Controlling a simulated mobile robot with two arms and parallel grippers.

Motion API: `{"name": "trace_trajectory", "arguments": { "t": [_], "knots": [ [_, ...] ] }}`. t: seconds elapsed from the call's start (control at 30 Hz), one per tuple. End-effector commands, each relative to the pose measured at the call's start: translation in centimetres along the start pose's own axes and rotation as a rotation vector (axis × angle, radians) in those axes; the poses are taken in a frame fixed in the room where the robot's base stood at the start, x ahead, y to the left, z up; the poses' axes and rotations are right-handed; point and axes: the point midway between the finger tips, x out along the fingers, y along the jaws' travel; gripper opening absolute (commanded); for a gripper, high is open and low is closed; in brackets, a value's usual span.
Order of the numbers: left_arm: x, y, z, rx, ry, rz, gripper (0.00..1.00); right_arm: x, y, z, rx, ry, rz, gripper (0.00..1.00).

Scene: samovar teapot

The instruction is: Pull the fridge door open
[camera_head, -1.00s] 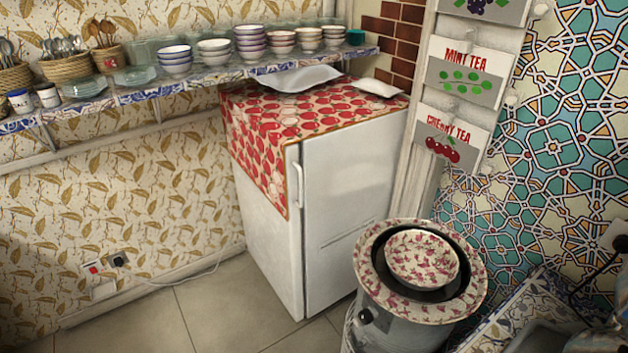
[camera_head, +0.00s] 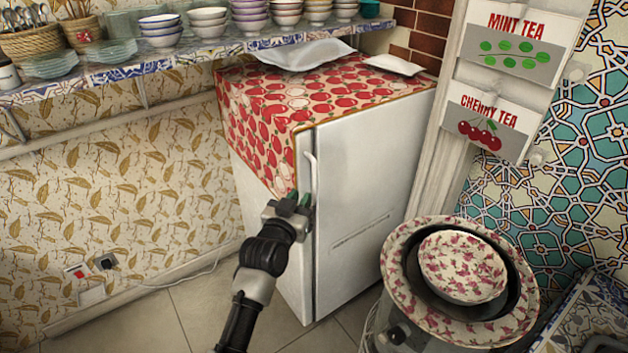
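The white fridge (camera_head: 262,215) stands against the wall, with a red and cream patterned cloth over its top. Its door (camera_head: 365,185) faces right and looks closed. A slim white vertical handle (camera_head: 312,170) runs near the door's left edge. My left gripper (camera_head: 303,200) is in front of the fridge's near corner, at the lower end of the handle. Its green-tipped fingers partly cover that end. I cannot tell whether the fingers are around the handle or only beside it. My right gripper is not in view.
A tiled shelf (camera_head: 180,58) with bowls runs above left. Tiled floor (camera_head: 200,310) is clear in front.

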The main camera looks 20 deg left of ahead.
Motion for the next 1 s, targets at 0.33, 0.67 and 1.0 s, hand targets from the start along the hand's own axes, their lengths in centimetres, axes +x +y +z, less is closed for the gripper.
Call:
{"name": "trace_trajectory", "arguments": {
  "t": [0.33, 0.67, 1.0],
  "knots": [
    [6.3, 0.0, 0.0, -0.001, 0.0, 0.0, 0.22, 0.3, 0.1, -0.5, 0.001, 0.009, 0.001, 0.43],
    [8.7, 0.0, 0.1, 0.0, -0.001, -0.001, 0.22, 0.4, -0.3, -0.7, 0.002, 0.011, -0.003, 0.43],
    [8.7, 0.0, 0.1, 0.0, -0.002, 0.0, 0.09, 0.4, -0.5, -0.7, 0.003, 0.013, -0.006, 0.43]
  ]
}}
